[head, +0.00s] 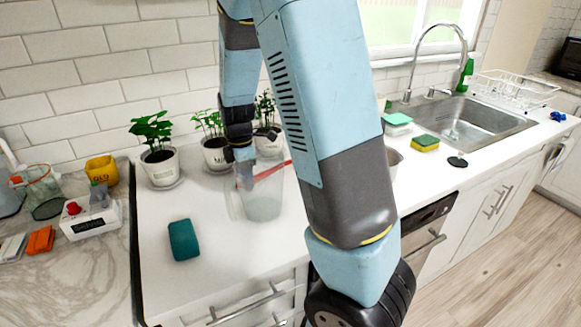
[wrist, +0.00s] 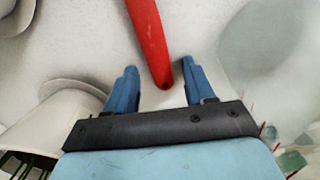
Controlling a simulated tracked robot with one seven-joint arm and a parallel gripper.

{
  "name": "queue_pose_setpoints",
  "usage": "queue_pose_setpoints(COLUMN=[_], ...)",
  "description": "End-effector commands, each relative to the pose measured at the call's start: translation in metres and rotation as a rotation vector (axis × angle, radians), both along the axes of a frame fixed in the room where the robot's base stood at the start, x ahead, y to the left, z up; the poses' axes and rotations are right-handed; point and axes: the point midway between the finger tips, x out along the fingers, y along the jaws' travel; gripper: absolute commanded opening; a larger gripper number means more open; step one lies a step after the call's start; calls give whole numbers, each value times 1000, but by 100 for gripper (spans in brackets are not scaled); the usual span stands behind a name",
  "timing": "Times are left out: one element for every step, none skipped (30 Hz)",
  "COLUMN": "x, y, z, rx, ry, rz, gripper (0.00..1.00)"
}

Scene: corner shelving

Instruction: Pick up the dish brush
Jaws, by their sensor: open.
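The dish brush shows as a red handle (head: 274,170) leaning out over a clear, pale container (head: 264,207) on the white counter. I cannot make out its bristle end. In the wrist view the red handle (wrist: 150,40) runs down from the top, and its rounded end lies between the two blue fingers. My gripper (head: 244,178) points down at the container's left rim. In the wrist view my gripper (wrist: 160,72) is open, with a gap on each side of the handle. I cannot tell how deep the handle sits between the fingers.
Potted plants (head: 160,165) stand behind the container along the tiled wall. A teal sponge (head: 184,240) lies in front left. A yellow-green sponge (head: 425,144) and the sink (head: 460,125) are at the right. My arm hides part of the counter.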

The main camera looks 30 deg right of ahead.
Motion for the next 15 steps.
queue_pose_setpoints(x=[0, 0, 0, 0, 0, 0, 0, 0, 0, 0, 0, 0, 0, 0, 0], y=[0, 0, 0, 0, 0, 0, 0, 0, 0, 0, 0, 0, 0, 0, 0], z=[-1, -1, -1, -1, -1, -1, -1, -1, -1, -1, -1, -1, -1, -1, -1], rx=[0, 0, 0, 0, 0, 0, 0, 0, 0, 0, 0, 0, 0, 0, 0], ry=[0, -1, -1, -1, -1, 0, 0, 0, 0, 0, 0, 0, 0, 0, 0], rz=[0, -1, -1, -1, -1, -1, -1, -1, -1, -1, -1, -1, -1, -1, -1], gripper=[54, 54, 54, 54, 54, 54, 53, 50, 46, 43, 40, 36, 33, 31, 27])
